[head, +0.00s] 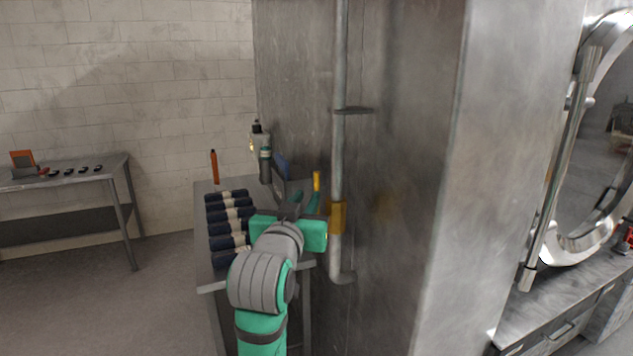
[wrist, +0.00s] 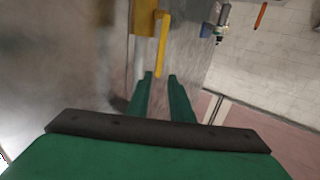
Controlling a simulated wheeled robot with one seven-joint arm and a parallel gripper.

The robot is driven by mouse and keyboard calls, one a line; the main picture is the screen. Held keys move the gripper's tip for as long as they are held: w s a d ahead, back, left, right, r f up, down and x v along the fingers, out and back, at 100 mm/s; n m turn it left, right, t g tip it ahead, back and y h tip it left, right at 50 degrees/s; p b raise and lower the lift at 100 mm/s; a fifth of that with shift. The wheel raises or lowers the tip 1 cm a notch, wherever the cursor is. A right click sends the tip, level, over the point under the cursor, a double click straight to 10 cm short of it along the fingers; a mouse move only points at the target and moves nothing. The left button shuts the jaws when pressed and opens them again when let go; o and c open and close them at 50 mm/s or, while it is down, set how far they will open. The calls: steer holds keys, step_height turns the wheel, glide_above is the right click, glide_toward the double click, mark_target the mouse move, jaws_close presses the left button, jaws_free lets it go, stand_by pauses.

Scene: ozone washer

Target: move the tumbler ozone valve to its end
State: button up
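The ozone valve has a yellow body (head: 338,217) on a vertical grey pipe and a slim yellow handle (head: 317,181) that stands upright left of it in the head view. In the wrist view the valve body (wrist: 145,18) is at the top, and the handle (wrist: 162,45) reaches down toward my fingertips. My gripper (head: 305,196) is just left of the pipe. In the wrist view my gripper (wrist: 160,76) has its two green fingers apart, with the handle's end near the gap between the tips. I cannot tell whether they touch it.
The pipe (head: 339,75) runs along a large metal cabinet wall (head: 410,120). A side table (head: 206,287) holds several dark rolls (head: 228,212), bottles (head: 264,160) and an orange stick (head: 214,167). A round door (head: 565,240) is at right. The floor (head: 90,310) at left is clear.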

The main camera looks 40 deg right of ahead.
mark_target(317, 182)
steer(key=x, duration=1.1)
steer(key=shift+s+r, duration=0.1)
steer(key=shift+r, duration=0.1)
steer(key=shift+s+d, duration=0.1)
jaws_close()
